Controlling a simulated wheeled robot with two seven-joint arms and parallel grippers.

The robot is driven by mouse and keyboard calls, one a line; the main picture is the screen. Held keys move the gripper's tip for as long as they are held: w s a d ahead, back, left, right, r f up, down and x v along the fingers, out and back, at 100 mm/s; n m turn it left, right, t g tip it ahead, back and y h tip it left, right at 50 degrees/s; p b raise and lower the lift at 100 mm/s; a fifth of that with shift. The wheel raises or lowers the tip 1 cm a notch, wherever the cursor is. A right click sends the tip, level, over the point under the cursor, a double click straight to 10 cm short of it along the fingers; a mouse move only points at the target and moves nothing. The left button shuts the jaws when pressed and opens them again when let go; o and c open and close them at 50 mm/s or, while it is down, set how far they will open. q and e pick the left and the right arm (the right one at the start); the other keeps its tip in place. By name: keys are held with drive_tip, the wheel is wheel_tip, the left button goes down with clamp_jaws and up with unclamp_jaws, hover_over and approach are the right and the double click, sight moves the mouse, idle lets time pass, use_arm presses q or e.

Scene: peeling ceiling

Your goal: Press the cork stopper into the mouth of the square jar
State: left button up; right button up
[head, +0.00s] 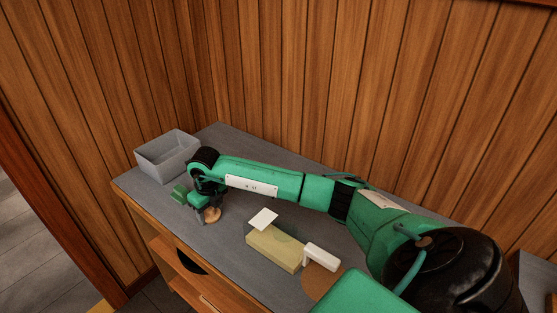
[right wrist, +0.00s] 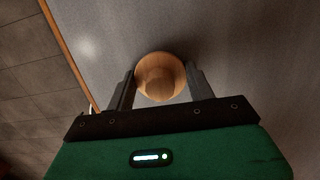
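The cork stopper (head: 212,215) is a round tan piece on the grey tabletop, near its front edge at the left. The right wrist view shows it from above as a wide disc with a narrower raised middle (right wrist: 160,80). My right gripper (head: 205,213) points down at it. Its two dark fingers (right wrist: 160,72) stand on either side of the stopper, with slight gaps at the raised middle; I see no firm hold. I cannot clearly pick out the square jar; a faint see-through shape (head: 291,243) shows behind the pale yellow block. My left gripper is not in view.
A grey open bin (head: 167,155) stands at the table's far left corner. A pale yellow block (head: 272,250), a white square piece (head: 264,219), and a white bar (head: 322,257) by a brown disc (head: 322,284) lie mid-table. Wood-panelled walls rise behind.

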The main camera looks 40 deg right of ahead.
drive_tip(key=shift+r, duration=0.45)
drive_tip(key=shift+c, duration=0.2)
drive_tip(key=shift+r+p, duration=1.25)
drive_tip(key=shift+r, duration=0.65)
drive_tip(key=shift+r+p, duration=1.3)
drive_tip(key=shift+r, duration=1.15)
